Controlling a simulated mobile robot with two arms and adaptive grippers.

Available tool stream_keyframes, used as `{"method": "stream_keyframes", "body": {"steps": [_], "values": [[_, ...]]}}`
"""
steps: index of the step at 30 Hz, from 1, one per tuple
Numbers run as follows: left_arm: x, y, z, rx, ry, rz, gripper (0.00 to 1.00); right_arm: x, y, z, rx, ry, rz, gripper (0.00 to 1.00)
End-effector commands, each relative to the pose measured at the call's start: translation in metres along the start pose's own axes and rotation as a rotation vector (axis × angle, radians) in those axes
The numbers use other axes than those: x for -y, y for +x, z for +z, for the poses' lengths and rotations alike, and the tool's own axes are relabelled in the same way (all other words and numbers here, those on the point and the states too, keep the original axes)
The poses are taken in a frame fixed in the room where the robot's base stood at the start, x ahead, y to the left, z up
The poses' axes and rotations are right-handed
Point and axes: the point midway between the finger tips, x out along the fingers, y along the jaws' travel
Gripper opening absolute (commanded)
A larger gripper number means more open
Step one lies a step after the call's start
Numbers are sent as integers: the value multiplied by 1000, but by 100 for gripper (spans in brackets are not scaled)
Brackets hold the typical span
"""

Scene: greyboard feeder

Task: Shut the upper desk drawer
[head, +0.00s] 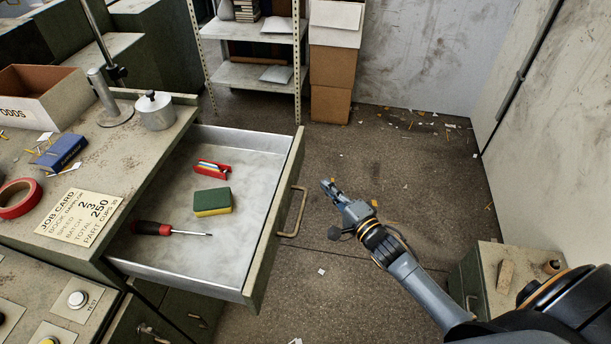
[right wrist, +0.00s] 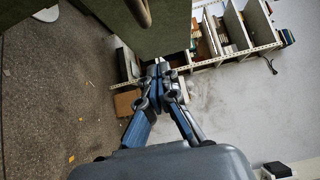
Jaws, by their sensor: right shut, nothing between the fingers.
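The upper desk drawer (head: 262,240) stands pulled far out of the desk (head: 110,165) in the head view. Inside it lie a green and yellow sponge (head: 212,202), a red item (head: 211,168) and a screwdriver (head: 170,229). Its front has a bar handle (head: 293,212). My right gripper (head: 327,186) is shut and empty, to the right of the drawer front and apart from the handle. In the right wrist view, the shut fingertips (right wrist: 160,68) show below the green drawer front (right wrist: 150,28), with part of the handle at the top. My left gripper is not in view.
On the desk top are an open box (head: 45,105), red tape (head: 18,198), a job card (head: 82,215) and a metal pot (head: 155,110). A shelf rack (head: 255,75) and cardboard boxes (head: 331,80) stand behind. A low cabinet (head: 490,285) is at right. The littered floor between is free.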

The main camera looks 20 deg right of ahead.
Motion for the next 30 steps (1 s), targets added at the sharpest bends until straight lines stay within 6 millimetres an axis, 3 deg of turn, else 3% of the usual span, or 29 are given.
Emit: {"method": "stream_keyframes", "body": {"steps": [6, 12, 30], "values": [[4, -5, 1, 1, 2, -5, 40, 1, 43, 5, 0, 3, 0, 0], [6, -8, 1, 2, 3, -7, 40, 0, 60, 23, -1, 2, 1, 0], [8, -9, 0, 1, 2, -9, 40, -1, 65, 29, 0, -1, 2, 0]]}}
